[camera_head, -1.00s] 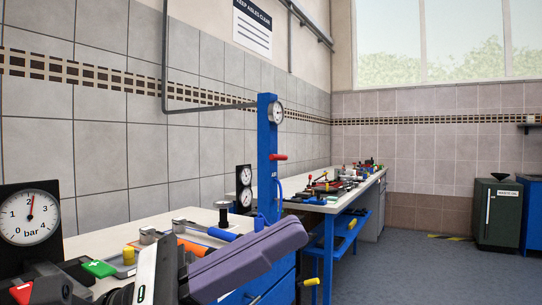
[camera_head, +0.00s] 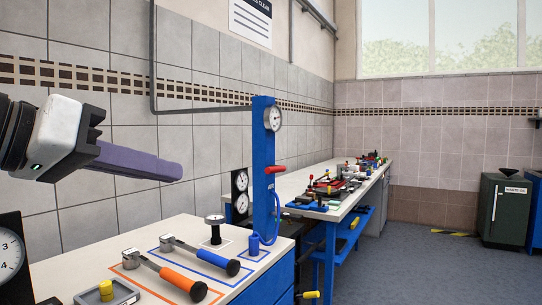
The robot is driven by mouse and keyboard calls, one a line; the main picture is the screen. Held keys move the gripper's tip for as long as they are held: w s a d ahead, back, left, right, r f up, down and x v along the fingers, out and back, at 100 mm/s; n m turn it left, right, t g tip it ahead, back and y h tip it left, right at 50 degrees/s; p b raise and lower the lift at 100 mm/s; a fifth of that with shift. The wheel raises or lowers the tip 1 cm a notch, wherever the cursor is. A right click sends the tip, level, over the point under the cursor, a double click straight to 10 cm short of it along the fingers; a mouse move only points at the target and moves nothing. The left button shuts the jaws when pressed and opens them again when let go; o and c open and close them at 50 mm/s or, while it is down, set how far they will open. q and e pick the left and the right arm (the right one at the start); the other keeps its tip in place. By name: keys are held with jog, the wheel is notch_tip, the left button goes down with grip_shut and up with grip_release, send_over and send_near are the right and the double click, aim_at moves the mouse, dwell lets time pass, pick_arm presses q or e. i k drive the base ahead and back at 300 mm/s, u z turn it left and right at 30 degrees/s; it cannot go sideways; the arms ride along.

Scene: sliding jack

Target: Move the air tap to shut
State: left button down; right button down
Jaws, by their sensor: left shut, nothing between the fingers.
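A blue post (camera_head: 263,140) stands at the right end of the near bench, with a round gauge (camera_head: 273,118) near its top. A red lever (camera_head: 275,169) sticks out to the right about halfway up the post; it looks like the air tap. It lies roughly level. A blue hose (camera_head: 276,215) loops down below it. My left gripper (camera_head: 176,171) is in the air at the left, above the bench. Its purple fingers are together and empty, pointing right, well apart from the post and lever. My right gripper does not show.
On the near bench lie an orange-handled tool (camera_head: 175,280) and a blue-handled tool (camera_head: 205,256). A small gauge (camera_head: 215,226) and a black double-dial stand (camera_head: 240,194) stand close to the post. A cluttered second bench (camera_head: 342,205) is behind. Open floor lies at the right.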

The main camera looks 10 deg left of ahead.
aim_at(273, 168)
jog(key=i, duration=1.6)
